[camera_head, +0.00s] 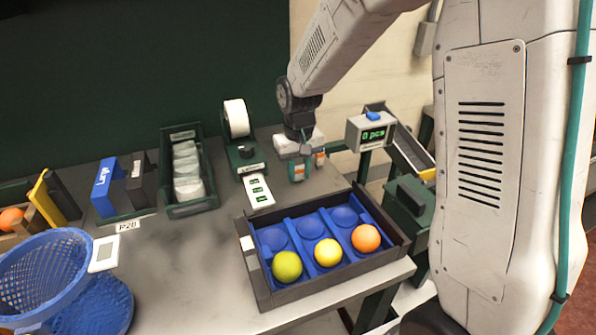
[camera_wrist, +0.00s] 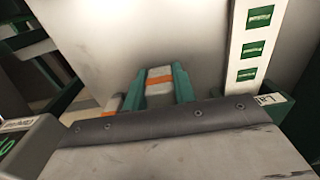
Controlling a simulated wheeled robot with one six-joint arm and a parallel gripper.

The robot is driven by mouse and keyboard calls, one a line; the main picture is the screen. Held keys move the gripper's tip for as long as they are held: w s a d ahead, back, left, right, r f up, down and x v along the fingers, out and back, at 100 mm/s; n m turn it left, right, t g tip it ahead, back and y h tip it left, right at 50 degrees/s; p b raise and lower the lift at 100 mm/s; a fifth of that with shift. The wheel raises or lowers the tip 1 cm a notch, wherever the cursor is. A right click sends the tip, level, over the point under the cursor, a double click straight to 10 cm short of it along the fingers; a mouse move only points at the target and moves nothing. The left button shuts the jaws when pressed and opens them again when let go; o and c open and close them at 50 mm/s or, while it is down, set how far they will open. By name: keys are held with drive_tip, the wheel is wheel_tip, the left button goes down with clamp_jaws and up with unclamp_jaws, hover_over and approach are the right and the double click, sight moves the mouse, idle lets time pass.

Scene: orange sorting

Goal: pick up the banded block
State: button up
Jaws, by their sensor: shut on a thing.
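The banded block, pale with an orange band, is between the two green fingers of my gripper (camera_wrist: 159,92) in the wrist view; the block (camera_wrist: 160,80) shows its band facing the camera. In the head view my gripper (camera_head: 299,171) points down over the back right of the grey table, behind the orange tray. Its fingers are shut on the block, of which only small orange parts show there. I cannot tell whether the block touches the table. A second pale and orange piece (camera_wrist: 109,107) is partly hidden to the left in the wrist view.
A dark tray (camera_head: 262,279) with blue cups holds a green, a yellow and an orange fruit in front. A label printer (camera_head: 243,154) with a paper strip stands left of my gripper, and a counter display (camera_head: 371,134) right. A blue basket (camera_head: 40,270) stands front left.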

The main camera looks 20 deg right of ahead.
sight(299, 164)
wheel_tip(299, 164, up, 10)
idle(0.5)
idle(0.4)
